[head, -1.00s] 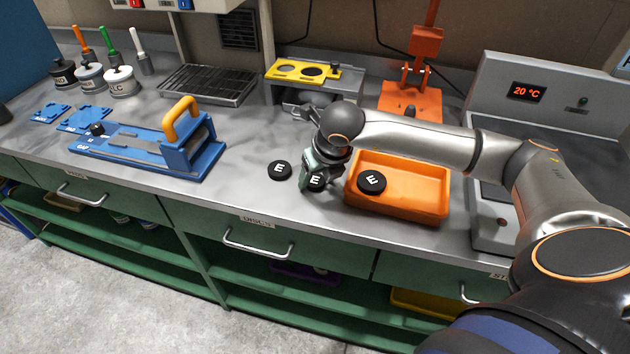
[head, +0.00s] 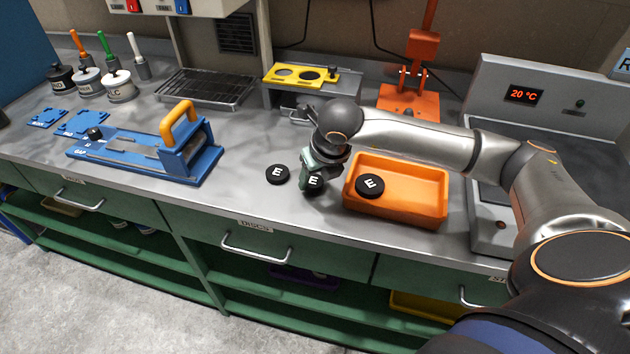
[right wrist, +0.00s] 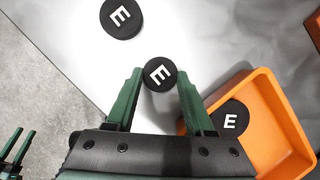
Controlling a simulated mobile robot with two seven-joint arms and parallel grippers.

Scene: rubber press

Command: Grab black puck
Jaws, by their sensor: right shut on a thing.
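Three round black pucks marked with a white E are in view. My right gripper (right wrist: 160,76) is shut on the middle puck (right wrist: 159,74), which sits between its green fingertips. In the head view this gripper (head: 312,178) points down at the counter, and the held puck (head: 314,182) is partly covered by it. I cannot tell if that puck is clear of the counter. A second puck (head: 277,174) lies flat just left of it. A third puck (head: 370,184) rests tilted in the orange tray (head: 400,213). My left gripper (right wrist: 17,145) shows small at the lower left of the right wrist view, fingers apart and empty.
A blue fixture with an orange handle (head: 180,122) stands left on the counter. A yellow plate (head: 298,76) and an orange press (head: 410,95) stand behind. A grey machine with a 20 °C display (head: 524,95) is at right. The front counter left of the pucks is clear.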

